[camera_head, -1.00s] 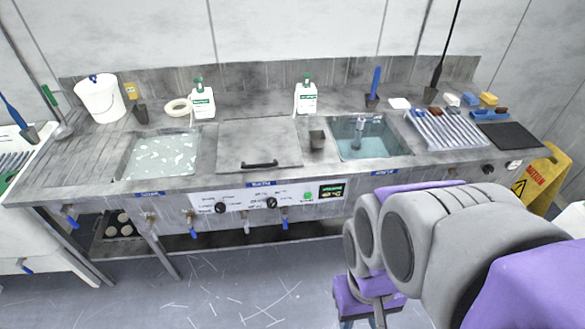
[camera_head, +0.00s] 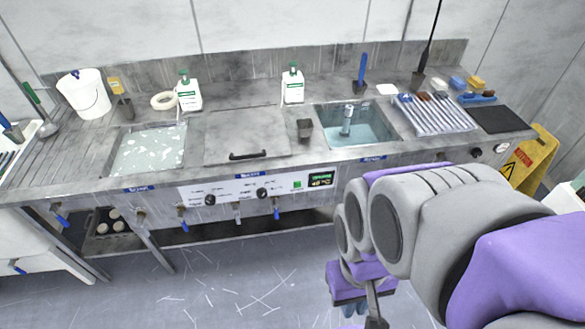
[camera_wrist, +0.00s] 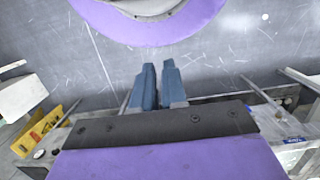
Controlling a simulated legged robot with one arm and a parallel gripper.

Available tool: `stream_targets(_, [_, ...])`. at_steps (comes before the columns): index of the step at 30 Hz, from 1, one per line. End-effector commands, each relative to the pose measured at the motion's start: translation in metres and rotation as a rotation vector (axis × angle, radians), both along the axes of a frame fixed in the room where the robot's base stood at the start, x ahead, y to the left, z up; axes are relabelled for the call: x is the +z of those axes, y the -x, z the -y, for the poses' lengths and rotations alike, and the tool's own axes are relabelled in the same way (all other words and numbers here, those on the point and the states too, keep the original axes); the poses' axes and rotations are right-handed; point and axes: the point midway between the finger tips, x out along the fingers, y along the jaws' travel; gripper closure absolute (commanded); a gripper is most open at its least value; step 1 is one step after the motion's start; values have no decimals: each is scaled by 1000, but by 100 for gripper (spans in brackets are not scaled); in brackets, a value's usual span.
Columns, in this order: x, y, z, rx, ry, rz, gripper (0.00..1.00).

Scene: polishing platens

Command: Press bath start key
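The control panel (camera_head: 235,191) is a white strip on the front face of the steel bench. A small green square key (camera_head: 297,185) sits on it, left of a dark display (camera_head: 320,180) with lit digits; I cannot read the key's label. Two black knobs (camera_head: 262,193) are further left. My gripper (camera_head: 354,310) hangs low in front of the bench, right of and below the key, apart from the panel. In the wrist view its two blue-grey fingers (camera_wrist: 158,66) are nearly together with nothing between them. The key is not visible there.
Several blue-handled taps (camera_head: 276,210) stick out below the panel. The bench top holds a water-filled basin (camera_head: 372,134), a lidded section and a cloudy bath (camera_head: 150,150). A yellow caution sign (camera_head: 527,160) stands at the right end. The floor in front is clear.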

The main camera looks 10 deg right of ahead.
Motion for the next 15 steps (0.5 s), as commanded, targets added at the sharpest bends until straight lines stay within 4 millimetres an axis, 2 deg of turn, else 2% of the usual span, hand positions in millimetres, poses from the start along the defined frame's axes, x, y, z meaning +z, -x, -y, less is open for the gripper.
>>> stream_targets(1, [0, 0, 0, 0, 0, 0, 93])
stream_targets(3, [0, 0, 0, 0, 0, 0, 100])
stream_targets(15, [0, 0, 0, 0, 0, 0, 100])
